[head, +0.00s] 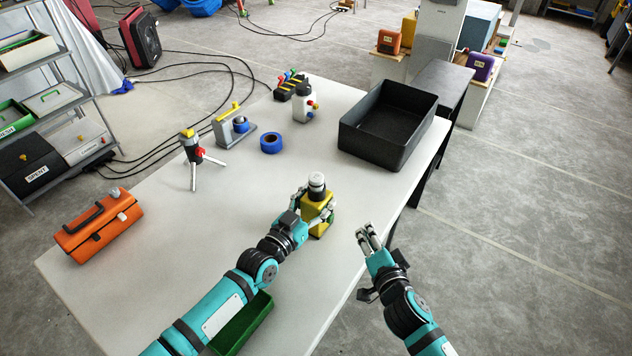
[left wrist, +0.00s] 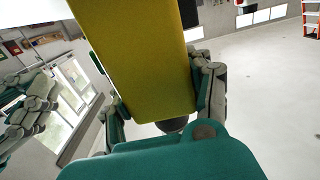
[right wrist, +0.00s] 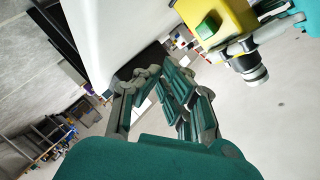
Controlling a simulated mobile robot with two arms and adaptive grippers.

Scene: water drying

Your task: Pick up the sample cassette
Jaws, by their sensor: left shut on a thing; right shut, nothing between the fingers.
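A yellow box-shaped device (head: 316,222) with a dark and pale round cap is upright near the table's right front edge. No label shows whether it is the sample cassette. My left gripper (head: 315,207) is shut on it, with fingers on both sides. Its yellow body fills the middle of the left wrist view (left wrist: 145,55). The right wrist view shows its green button and cap at the top right (right wrist: 235,22). I cannot tell whether its base touches the table. My right gripper (head: 366,236) is shut and empty, apart from the device, by the table's right edge.
The white table (head: 180,265) holds an orange toolbox (head: 98,228), a small tripod (head: 192,155), blue tape (head: 271,143), a white bottle (head: 303,106), a black tray (head: 385,128) and a green tray (head: 243,326) under my left arm. The table's middle is clear.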

